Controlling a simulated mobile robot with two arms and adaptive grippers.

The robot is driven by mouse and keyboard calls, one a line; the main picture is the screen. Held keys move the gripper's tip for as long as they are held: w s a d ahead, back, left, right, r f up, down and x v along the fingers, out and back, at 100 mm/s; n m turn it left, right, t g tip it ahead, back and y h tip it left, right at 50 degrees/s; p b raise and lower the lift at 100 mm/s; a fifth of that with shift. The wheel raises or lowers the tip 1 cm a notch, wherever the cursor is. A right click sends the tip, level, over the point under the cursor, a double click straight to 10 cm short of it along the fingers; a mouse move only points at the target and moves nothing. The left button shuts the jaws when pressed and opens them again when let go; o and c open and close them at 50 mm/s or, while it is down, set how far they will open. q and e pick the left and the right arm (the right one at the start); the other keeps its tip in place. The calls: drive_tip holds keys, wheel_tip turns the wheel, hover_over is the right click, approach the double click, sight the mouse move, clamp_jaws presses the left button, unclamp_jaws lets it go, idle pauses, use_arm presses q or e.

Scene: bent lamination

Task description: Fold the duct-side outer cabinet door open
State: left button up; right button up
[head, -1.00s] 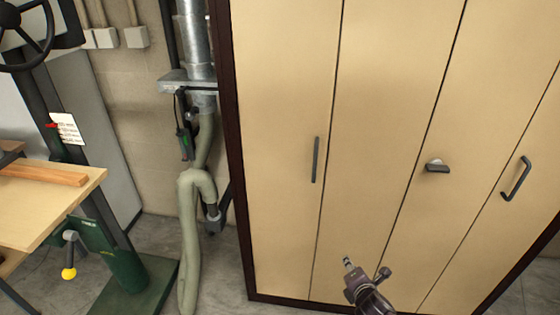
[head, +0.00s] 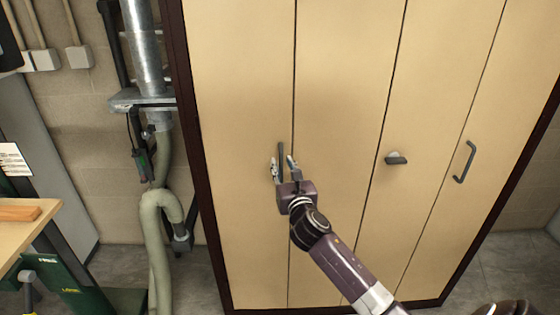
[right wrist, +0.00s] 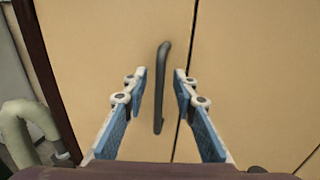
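The duct-side outer cabinet door (head: 235,90) is the leftmost tan panel, beside the duct, and it looks closed, flush with its neighbour. Its dark vertical bar handle (head: 281,155) sits near its right edge. My right gripper (head: 283,165) is open in front of the lower part of this handle. In the right wrist view the handle (right wrist: 160,90) stands upright between the two spread blue-padded fingers (right wrist: 158,85), with a gap on both sides. I cannot tell how far the fingertips are from the door surface. My left gripper is not in view.
The neighbouring panels carry a knob (head: 396,158) and another bar handle (head: 465,161). A metal duct with a pale flexible hose (head: 158,230) stands left of the cabinet. A workbench top (head: 25,225) and green machine base are at far left. Grey floor shows around.

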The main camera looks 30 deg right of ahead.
drive_tip(key=shift+x, duration=1.2)
clamp_jaws()
